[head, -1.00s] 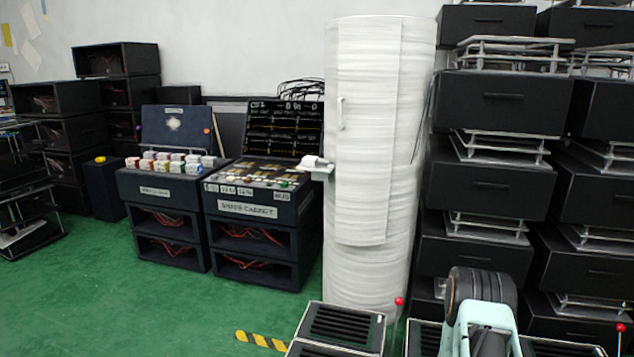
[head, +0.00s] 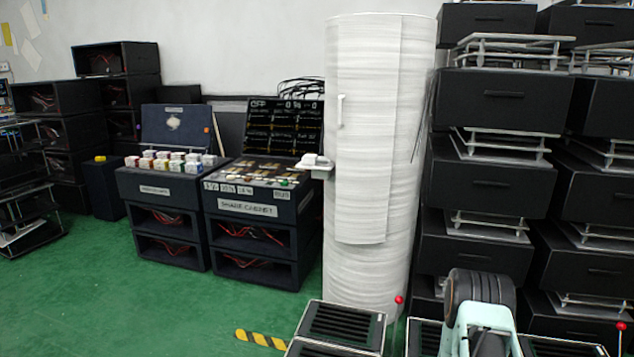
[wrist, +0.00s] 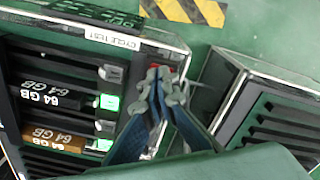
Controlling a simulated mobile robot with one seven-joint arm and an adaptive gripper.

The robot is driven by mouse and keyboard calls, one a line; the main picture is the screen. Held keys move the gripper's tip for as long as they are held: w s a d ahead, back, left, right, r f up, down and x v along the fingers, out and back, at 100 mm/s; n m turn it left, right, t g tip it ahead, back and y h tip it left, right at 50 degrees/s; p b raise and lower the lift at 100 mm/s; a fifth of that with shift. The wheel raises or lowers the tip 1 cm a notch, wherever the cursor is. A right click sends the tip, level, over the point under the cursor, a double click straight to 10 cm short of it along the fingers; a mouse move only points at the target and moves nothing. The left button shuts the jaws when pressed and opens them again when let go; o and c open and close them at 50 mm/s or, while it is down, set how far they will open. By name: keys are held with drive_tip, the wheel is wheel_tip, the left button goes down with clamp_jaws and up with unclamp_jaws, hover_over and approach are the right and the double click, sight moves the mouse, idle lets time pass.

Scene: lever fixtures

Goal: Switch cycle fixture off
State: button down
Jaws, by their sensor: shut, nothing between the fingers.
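My gripper (wrist: 162,78) is shut and empty, over the fixture's edge near the label. A small red spot (wrist: 165,71) shows at the fingertips; the fingers hide most of it, so I cannot tell contact or the lever's position. The head view does not show my gripper.
A second slotted box (wrist: 275,115) stands beside the fixture, across a narrow gap. In the head view, slotted boxes (head: 343,322) stand low in front, with red-knobbed levers (head: 399,300). A white wrapped column (head: 375,170) and stacked black drawers (head: 497,105) stand behind. Green floor is open at left.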

drive_tip(key=shift+r+p, duration=2.35)
drive_tip(key=shift+r, duration=1.15)
